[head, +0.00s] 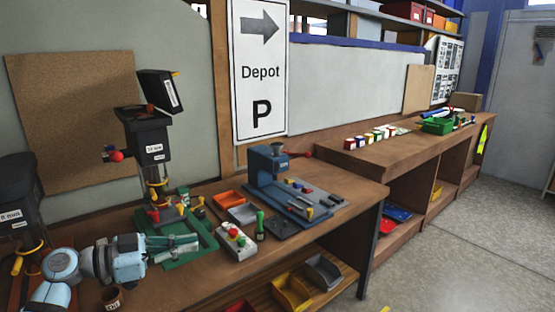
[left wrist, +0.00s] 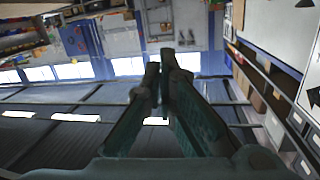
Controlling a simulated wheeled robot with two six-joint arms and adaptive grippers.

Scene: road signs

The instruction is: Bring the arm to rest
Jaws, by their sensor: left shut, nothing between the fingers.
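My left arm (head: 115,262) comes in from the lower left in the head view, pale blue and grey. Its gripper (head: 192,244) points right, above or in front of the green base of a bench machine (head: 180,228); I cannot tell whether they touch. In the left wrist view the two dark green fingers (left wrist: 165,58) meet near their tips, shut with nothing between them. My right gripper is not in view.
A wooden workbench (head: 340,186) holds a blue-grey press (head: 270,165), an orange tray (head: 228,199), a small box with coloured buttons (head: 236,242) and a brown cup (head: 112,298). A Depot sign (head: 260,72) stands behind. Open floor (head: 480,230) lies at the right.

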